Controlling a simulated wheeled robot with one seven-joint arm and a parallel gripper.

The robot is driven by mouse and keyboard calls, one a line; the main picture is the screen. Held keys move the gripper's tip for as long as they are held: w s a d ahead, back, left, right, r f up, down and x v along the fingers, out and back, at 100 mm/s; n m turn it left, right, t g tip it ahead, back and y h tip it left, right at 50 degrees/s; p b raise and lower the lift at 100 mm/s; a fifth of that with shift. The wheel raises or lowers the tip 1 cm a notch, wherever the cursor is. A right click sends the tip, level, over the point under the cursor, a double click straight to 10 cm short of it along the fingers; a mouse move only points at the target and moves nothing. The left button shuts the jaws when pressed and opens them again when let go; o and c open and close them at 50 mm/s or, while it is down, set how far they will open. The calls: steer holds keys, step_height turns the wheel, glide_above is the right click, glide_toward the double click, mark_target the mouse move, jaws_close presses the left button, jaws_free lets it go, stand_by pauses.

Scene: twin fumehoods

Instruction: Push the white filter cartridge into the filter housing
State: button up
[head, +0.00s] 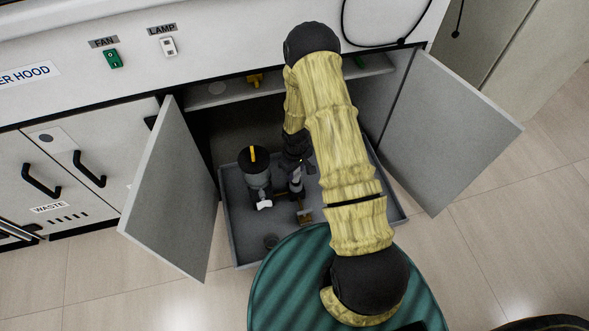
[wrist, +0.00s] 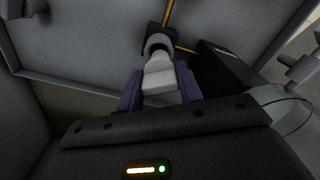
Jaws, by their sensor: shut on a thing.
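In the wrist view, my gripper (wrist: 160,88) is shut, its two purple fingers on either side of a pale white piece, which looks like the filter cartridge (wrist: 160,80). The cartridge's far end points at a dark round ring, apparently the filter housing (wrist: 153,44). The two meet or overlap in the picture; I cannot tell how far the cartridge is inside. In the head view, my gripper (head: 296,184) is low over the grey tray, partly hidden by my arm. The cartridge and housing are too small and covered to make out there.
The grey tray (head: 238,240) lies in the open cabinet. A cylinder with a black top and yellow stripe (head: 257,178) stands close left of my gripper. Open doors flank the space, left (head: 170,195) and right (head: 450,130). A shelf (head: 225,97) is above.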

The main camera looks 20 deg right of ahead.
mark_target(296, 173)
steer(key=shift+d, duration=0.2)
steer(key=shift+a, duration=0.25)
stand_by(0.3)
steer(key=shift+d+p, duration=0.15)
steer(key=shift+p, duration=0.5)
stand_by(0.6)
steer(key=shift+f+b, duration=1.45)
steer(key=shift+f, duration=1.05)
stand_by(0.3)
steer(key=o, duration=1)
steer(key=shift+o, duration=0.2)
step_height(296, 173, up, 17)
steer(key=p, duration=0.7)
steer(key=shift+r, duration=0.2)
